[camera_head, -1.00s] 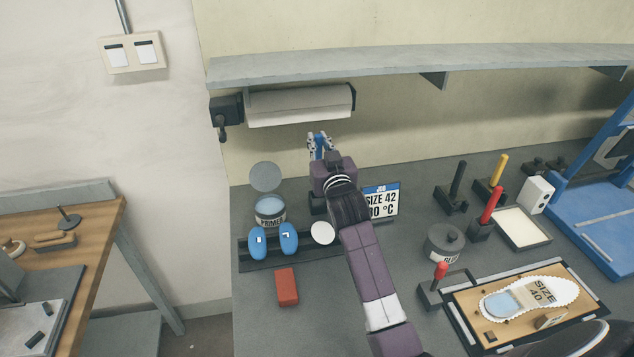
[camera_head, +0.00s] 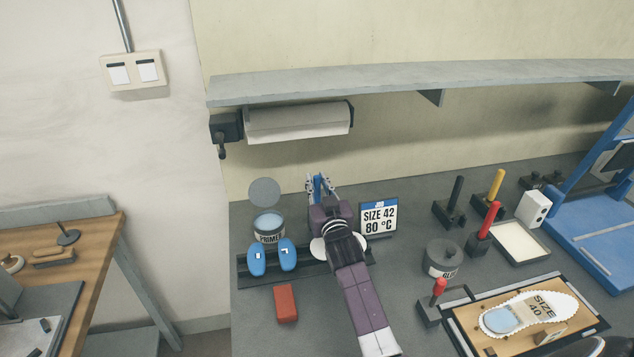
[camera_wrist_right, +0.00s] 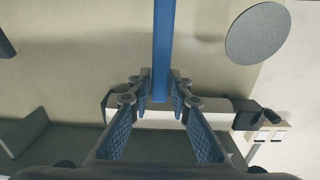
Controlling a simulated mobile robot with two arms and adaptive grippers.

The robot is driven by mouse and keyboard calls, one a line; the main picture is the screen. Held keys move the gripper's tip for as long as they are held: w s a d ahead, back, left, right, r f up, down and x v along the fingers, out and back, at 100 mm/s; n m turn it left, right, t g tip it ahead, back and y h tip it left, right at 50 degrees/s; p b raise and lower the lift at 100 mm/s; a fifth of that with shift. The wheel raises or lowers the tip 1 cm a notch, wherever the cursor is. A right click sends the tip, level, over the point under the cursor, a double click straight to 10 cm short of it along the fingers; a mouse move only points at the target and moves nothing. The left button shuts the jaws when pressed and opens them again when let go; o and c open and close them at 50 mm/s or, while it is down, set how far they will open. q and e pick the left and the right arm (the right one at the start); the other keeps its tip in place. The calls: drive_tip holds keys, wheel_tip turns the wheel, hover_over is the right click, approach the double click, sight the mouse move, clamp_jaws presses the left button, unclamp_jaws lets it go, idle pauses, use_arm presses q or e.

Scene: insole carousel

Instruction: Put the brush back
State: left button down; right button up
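The brush shows as a blue handle (camera_wrist_right: 163,45) between my right gripper's fingertips in the right wrist view, which appears upside down. It also shows in the head view (camera_head: 318,186), upright between the fingers. My right gripper (camera_head: 321,186) appears shut on it near its top end, at the back of the grey bench, between the primer can and the size sign. The fingertips also show in the wrist view (camera_wrist_right: 162,92). The brush's lower end, and whatever is directly under it, are hidden behind my gripper and arm.
The primer can (camera_head: 269,227) stands left of the gripper and the size sign (camera_head: 379,218) right of it. Blue pads (camera_head: 288,255) lie on the dark rack in front. A paper roll (camera_head: 298,122) hangs behind. A glue pot (camera_head: 442,258) stands farther right.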

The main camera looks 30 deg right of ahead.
drive_tip(key=shift+o, duration=1.1)
drive_tip(key=shift+r, duration=0.2)
drive_tip(key=b+v, duration=0.1)
drive_tip(key=v, duration=1.1)
drive_tip(key=shift+b, duration=0.35)
drive_tip(key=shift+f, duration=0.1)
